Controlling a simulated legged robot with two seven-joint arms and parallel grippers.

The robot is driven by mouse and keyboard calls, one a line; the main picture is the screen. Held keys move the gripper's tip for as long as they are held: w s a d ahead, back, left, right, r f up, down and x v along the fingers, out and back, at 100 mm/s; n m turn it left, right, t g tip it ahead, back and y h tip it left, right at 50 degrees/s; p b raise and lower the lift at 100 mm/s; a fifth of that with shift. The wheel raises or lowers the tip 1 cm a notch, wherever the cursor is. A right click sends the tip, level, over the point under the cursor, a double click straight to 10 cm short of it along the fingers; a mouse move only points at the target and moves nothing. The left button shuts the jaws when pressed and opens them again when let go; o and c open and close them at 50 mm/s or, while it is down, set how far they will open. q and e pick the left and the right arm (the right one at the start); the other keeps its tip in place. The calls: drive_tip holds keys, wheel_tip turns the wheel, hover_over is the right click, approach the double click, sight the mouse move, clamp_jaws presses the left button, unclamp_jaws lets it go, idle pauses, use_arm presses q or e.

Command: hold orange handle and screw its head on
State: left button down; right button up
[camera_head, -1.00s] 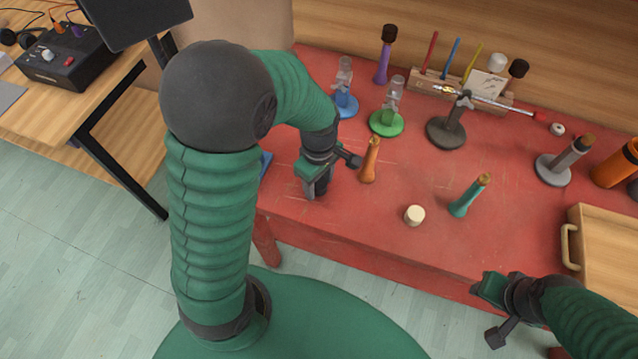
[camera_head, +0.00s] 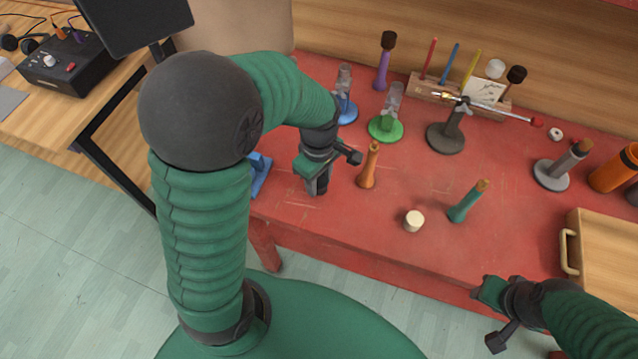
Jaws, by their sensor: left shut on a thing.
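The orange handle (camera_head: 369,167) stands upright on the red table, its tan upper end bare. My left gripper (camera_head: 317,184) is just left of the handle, pointing down and apart from it. It is shut on a small dark thing, mostly hidden between its fingers, which I cannot identify. A loose cream cylindrical head (camera_head: 414,221) lies on the table right of the orange handle. A teal handle (camera_head: 468,202) with a bare tan end stands further right. My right gripper (camera_head: 488,292) is off the table's front edge, away from the handles; its opening is unclear.
Blue (camera_head: 346,108) and green (camera_head: 386,128) stands with clear tops, a dark stand (camera_head: 446,137) with a rod and a grey handle on a round base (camera_head: 552,175) stand behind. A wooden box (camera_head: 602,250) is at right. The front middle of the table is mostly clear.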

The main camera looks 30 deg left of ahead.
use_arm(q)
drive_tip(key=s+d+r+b, duration=0.1)
drive_tip(key=s+d+b, duration=0.3)
drive_tip(key=s+d, duration=0.5)
drive_tip(key=s, duration=0.3)
drive_tip(key=shift+s+d+r, duration=0.3)
drive_tip(key=shift+s+r, duration=0.05)
drive_tip(key=shift+s, duration=0.05)
